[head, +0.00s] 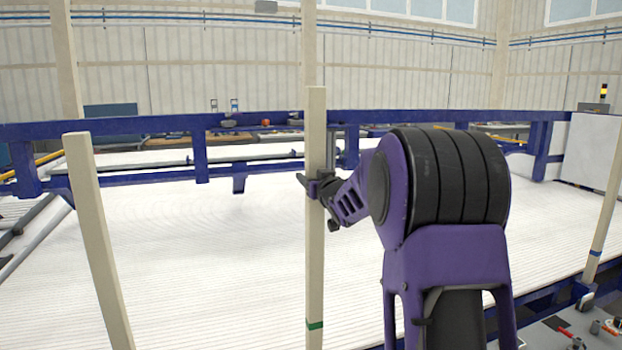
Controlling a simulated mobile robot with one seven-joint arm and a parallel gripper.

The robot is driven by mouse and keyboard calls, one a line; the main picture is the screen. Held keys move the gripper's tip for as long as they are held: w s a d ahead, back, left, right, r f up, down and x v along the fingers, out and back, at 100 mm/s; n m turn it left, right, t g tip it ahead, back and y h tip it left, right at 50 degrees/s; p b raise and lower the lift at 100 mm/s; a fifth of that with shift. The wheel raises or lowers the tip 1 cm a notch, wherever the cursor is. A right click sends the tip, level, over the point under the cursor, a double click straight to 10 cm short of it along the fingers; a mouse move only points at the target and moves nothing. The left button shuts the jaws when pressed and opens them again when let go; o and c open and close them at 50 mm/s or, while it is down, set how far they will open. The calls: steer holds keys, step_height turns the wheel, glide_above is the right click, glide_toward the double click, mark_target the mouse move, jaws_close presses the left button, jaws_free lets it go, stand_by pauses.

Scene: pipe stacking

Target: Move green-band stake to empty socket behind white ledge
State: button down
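The green-band stake (315,270) is a tall, thin beige post standing nearly upright at the middle of the head view. Its green band (315,325) shows near the bottom edge, and its lower end is out of frame. My gripper (319,187) is around the stake's upper part and looks closed on it. The white ledge (200,260) is a broad, ribbed white surface filling the middle. Dark blue brackets hang from the blue rail (110,128) behind it, one at left of centre (239,180). I cannot tell which of them is an empty socket.
Another beige stake (100,250) leans at the left, its lower end out of frame. A blue-band stake (603,215) stands at the right edge in a holder (586,300). A white box (596,150) is at the far right. The ledge's surface looks clear.

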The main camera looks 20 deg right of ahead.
mark_target(312, 203)
steer(key=shift+r, duration=0.1)
stand_by(0.3)
steer(key=shift+f+b, duration=0.25)
steer(key=shift+b, duration=0.05)
steer(key=shift+f, duration=0.15)
stand_by(0.3)
steer(key=shift+f+b, duration=0.9)
steer(key=shift+f, duration=0.2)
steer(key=shift+f+b, duration=1.05)
steer(key=shift+f, duration=0.15)
steer(key=shift+f+b, duration=0.3)
steer(key=shift+f, duration=0.75)
